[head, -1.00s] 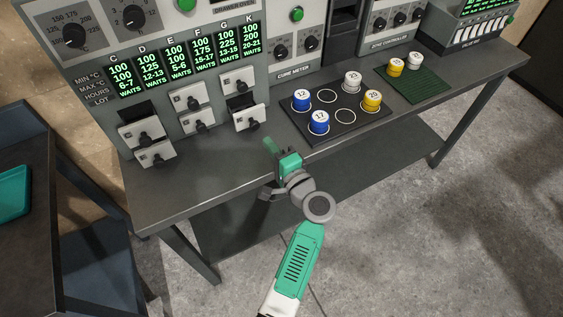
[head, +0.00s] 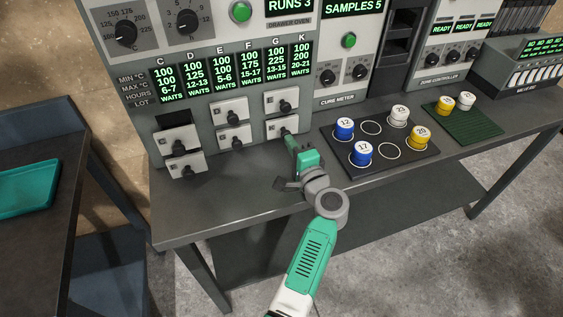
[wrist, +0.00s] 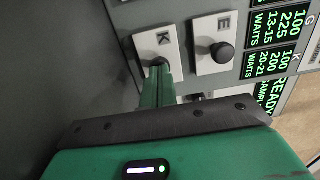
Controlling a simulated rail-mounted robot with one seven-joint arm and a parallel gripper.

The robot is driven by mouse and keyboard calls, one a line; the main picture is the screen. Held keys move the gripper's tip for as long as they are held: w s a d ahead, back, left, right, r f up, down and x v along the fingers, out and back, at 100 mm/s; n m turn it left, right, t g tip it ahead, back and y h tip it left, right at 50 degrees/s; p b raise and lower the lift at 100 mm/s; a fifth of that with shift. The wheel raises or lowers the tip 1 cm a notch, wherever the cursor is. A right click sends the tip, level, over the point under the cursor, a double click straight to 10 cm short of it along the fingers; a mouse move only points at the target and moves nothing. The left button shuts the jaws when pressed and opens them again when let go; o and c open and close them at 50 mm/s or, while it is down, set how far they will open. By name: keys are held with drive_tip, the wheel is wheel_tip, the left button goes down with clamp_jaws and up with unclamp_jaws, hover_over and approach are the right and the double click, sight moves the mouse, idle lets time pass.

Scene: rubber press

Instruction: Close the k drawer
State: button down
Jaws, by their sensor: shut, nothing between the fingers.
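The K drawer (head: 277,128) is the lower front of the right-hand drawer pair in the head view. Its pale front (wrist: 150,45) and K label show in the wrist view. No dark opening shows above it, and it looks about flush with the panel; a small gap cannot be ruled out. My gripper (head: 289,141) is shut and empty, with its green fingertips (wrist: 157,68) right at the K drawer's knob. They cover part of the knob and seem to touch it.
Another drawer (head: 180,135) at the left stands out, with a dark opening above it. The drawer above K (head: 281,101) looks shut. A black mat (head: 391,165) with numbered blue, white and yellow pots lies right of my arm. A green mat (head: 474,124) is farther right.

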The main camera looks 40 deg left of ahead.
drive_tip(key=shift+w+a+f+b, duration=0.3)
drive_tip(key=shift+a, duration=0.2)
drive_tip(key=shift+r, duration=0.1)
drive_tip(key=shift+d+r, duration=0.1)
drive_tip(key=shift+d, duration=0.1)
drive_tip(key=p+v, duration=0.5)
drive_tip(key=v, duration=0.9)
drive_tip(key=shift+s+a, duration=0.1)
drive_tip(key=shift+s, duration=0.05)
